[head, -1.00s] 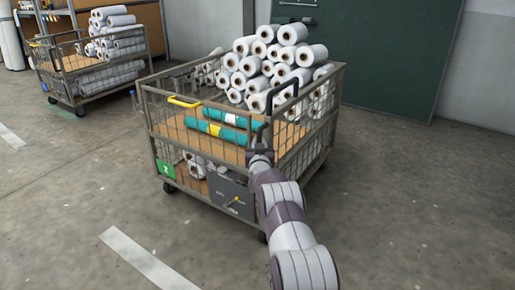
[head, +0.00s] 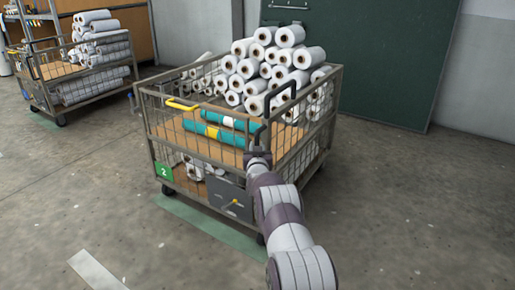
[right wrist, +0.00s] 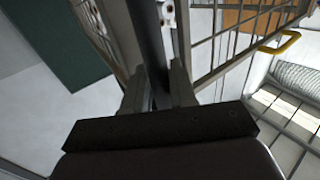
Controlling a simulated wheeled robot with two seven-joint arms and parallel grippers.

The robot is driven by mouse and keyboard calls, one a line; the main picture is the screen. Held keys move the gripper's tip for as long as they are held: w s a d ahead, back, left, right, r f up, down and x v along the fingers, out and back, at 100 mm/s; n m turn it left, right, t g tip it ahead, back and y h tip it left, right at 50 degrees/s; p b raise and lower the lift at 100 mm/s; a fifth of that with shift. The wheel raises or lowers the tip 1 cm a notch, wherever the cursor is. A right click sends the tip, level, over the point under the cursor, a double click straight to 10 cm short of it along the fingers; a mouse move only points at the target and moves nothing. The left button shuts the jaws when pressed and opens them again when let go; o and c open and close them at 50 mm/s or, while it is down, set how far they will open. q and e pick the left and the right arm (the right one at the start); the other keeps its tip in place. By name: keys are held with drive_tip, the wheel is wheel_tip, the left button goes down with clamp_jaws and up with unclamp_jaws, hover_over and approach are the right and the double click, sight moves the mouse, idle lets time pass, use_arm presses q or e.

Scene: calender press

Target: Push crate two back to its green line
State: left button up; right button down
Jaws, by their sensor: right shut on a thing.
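Crate two (head: 165,172) is a wire-sided cart on casters with a green "2" label, in the middle of the head view. Its green line (head: 205,222) is a pale green stripe on the floor along the crate's near lower edge. My right gripper (head: 258,152) is shut on the crate's black handle (head: 270,100) at the near right side. In the right wrist view the dark handle bar (right wrist: 148,45) runs between the fingers (right wrist: 158,90). White rolls (head: 275,65) are piled in the crate, with teal rolls (head: 218,128) in front. My left gripper is not in view.
Another wire cart (head: 85,75) with white rolls stands at the far left. A dark green door panel (head: 385,60) is in the wall behind the crate. A white floor stripe (head: 97,270) lies at the near left. The floor (head: 420,200) on the right is clear.

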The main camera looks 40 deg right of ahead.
drive_tip(key=shift+d+r, duration=0.15)
drive_tip(key=c, duration=1.1)
unclamp_jaws()
drive_tip(key=shift+d, duration=0.15)
drive_tip(key=p+v, duration=0.5)
drive_tip(key=v, duration=0.7)
drive_tip(key=shift+s+a, duration=0.2)
drive_tip(key=shift+s, duration=0.1)
